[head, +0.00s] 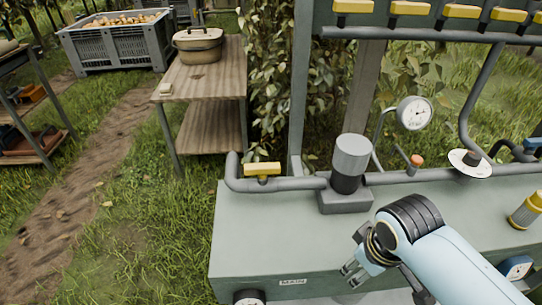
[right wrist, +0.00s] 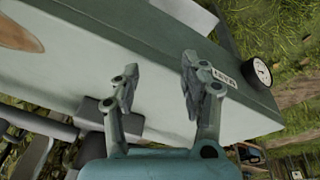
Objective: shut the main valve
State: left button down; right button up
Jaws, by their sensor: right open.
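The likely main valve is a yellow handle (head: 262,169) on the grey pipe at the left end of the bench. It lies roughly in line with the pipe, behind a "MAIN" label (head: 292,282) on the bench front. My right gripper (head: 386,283) is open and empty over the front of the bench, right of the label and well apart from the handle. Its two spread fingers show in the right wrist view (right wrist: 158,78), with the label (right wrist: 223,76) beyond them. The handle is not clear in that view. My left gripper is not in view.
A grey-capped cylinder (head: 350,165) stands on the pipe right of the handle. A pressure gauge (head: 414,113) and an orange-topped knob (head: 416,161) are farther right. Several yellow handles (head: 410,8) line the upper rack. The bench top (head: 255,225) before the handle is clear.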

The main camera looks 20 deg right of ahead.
jog(key=w, duration=0.2)
jog(key=w+a+r+n, duration=0.1)
jog(key=w, duration=0.2)
jog(key=w+a+r+n, duration=0.1)
jog(key=w, duration=0.1)
jog(key=shift+w+a, duration=0.15)
jog(key=shift+w, duration=0.05)
jog(key=w+a+r+n+g+p, duration=0.1)
jog(key=w+a+r+n, duration=0.4)
jog(key=w, duration=0.4)
jog(key=n+g+p, duration=0.1)
jog(key=n, duration=0.4)
send_near(262, 166)
jog(key=shift+y, duration=0.4)
jog(key=f, duration=0.6)
jog(key=f+b, duration=0.1)
jog(key=f, duration=0.2)
jog(key=shift+w+d+f, duration=0.1)
jog(key=shift+w+d, duration=0.1)
jog(key=shift+d, duration=0.15)
grip_shut()
